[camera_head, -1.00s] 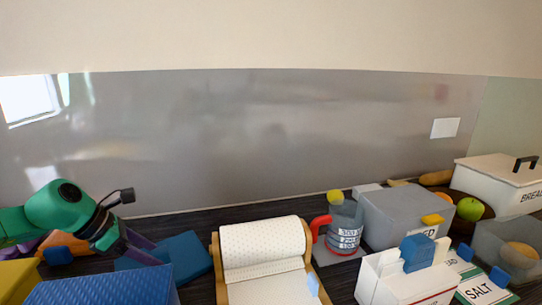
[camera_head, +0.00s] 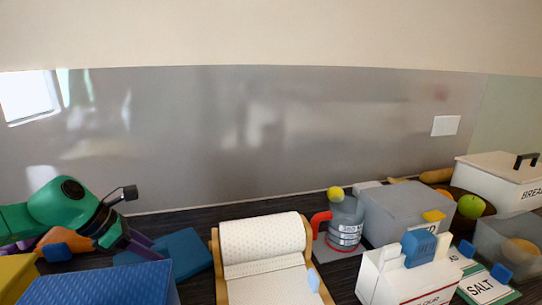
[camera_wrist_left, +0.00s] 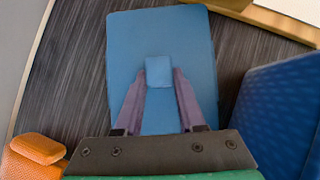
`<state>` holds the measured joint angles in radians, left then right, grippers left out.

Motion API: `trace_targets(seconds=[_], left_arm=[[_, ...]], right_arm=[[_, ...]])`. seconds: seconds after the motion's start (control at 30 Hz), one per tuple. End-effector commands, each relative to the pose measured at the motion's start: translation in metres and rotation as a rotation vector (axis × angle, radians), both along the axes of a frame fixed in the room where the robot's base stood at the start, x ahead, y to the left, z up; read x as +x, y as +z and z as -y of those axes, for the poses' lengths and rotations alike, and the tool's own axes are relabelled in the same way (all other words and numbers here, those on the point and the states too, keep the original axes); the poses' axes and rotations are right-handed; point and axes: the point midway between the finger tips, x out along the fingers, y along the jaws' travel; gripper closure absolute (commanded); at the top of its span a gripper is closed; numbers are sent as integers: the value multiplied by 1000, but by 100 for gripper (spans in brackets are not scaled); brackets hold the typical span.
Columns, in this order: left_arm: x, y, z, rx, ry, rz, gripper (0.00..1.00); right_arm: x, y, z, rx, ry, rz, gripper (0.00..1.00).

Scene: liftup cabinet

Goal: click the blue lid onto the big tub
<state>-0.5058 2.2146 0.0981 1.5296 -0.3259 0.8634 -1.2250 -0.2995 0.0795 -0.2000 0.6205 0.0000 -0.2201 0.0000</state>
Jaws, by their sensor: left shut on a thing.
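The blue lid (camera_head: 190,254) lies on the dark counter at left, behind a blue patterned box. In the left wrist view it is a flat blue rectangle (camera_wrist_left: 185,35) with a small raised block handle (camera_wrist_left: 159,70). My left gripper (camera_head: 150,247) reaches over the lid from the left. In the wrist view its two purple fingers (camera_wrist_left: 159,76) are on either side of the block handle, shut on it. I cannot tell surely which container is the big tub; a large grey box (camera_head: 395,212) with a yellow tab stands at right. My right gripper is out of view.
The blue patterned box (camera_head: 100,287) stands close in front of the lid. A paper roll holder (camera_head: 262,246) stands to its right. A jug (camera_head: 344,226), a white flour box (camera_head: 405,284) and a bread bin (camera_head: 500,180) crowd the right. An orange object (camera_wrist_left: 35,155) lies near the gripper.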

Motion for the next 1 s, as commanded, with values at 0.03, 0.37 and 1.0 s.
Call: trace_targets(seconds=[0.03, 0.37, 1.0], left_arm=[[0, 4, 0, 0, 1, 1, 100], [0, 29, 0, 1, 0, 2, 100], [0, 70, 0, 1, 1, 1, 100]], right_arm=[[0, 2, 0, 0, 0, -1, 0], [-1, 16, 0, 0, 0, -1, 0], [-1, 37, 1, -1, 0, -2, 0]])
